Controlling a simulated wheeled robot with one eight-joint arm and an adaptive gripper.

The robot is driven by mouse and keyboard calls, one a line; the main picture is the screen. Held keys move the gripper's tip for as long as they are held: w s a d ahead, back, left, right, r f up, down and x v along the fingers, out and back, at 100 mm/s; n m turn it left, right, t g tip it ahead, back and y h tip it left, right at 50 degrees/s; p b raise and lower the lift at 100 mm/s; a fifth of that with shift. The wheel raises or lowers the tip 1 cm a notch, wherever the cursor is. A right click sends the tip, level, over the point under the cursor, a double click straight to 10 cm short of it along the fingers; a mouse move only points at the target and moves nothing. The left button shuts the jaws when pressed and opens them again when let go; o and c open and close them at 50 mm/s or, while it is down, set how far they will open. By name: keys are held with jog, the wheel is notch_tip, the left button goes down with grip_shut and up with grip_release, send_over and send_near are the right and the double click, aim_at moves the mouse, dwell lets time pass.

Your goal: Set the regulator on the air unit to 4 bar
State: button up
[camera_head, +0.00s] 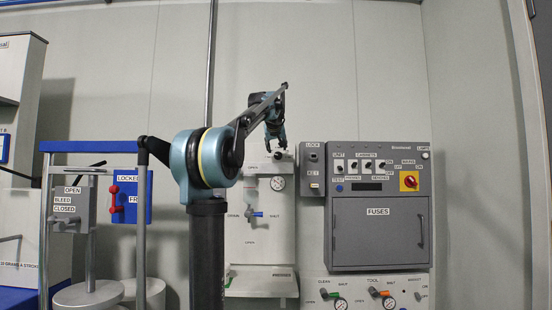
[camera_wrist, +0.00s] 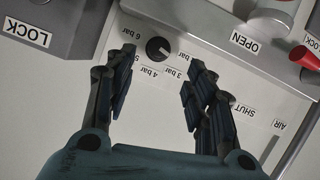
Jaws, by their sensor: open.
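The air unit (camera_head: 262,240) is a pale panel on the wall in the head view, left of the grey cabinet. In the wrist view its regulator (camera_wrist: 158,48) is a small round dark knob with a light mark. The labels 6 bar (camera_wrist: 241,40), 4 bar (camera_wrist: 155,73) and 3 bar (camera_wrist: 186,61) stand around it, upside down, with another partly hidden. I cannot tell surely which label the mark points at. My gripper (camera_wrist: 162,62) is open, its fingers on either side of the knob, apart from it. In the head view my gripper (camera_head: 276,144) is at the panel's top.
A round gauge (camera_head: 278,183) and a blue-handled valve (camera_head: 256,214) are below on the panel. In the wrist view a red part (camera_wrist: 305,58) is at the right. The grey fuse cabinet (camera_head: 378,255) and key box (camera_head: 313,170) stand close on the right.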

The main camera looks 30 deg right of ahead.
aim_at(278, 155)
jog(key=x, duration=0.9)
jog(key=shift+w, duration=0.1)
jog(key=c, duration=1.1)
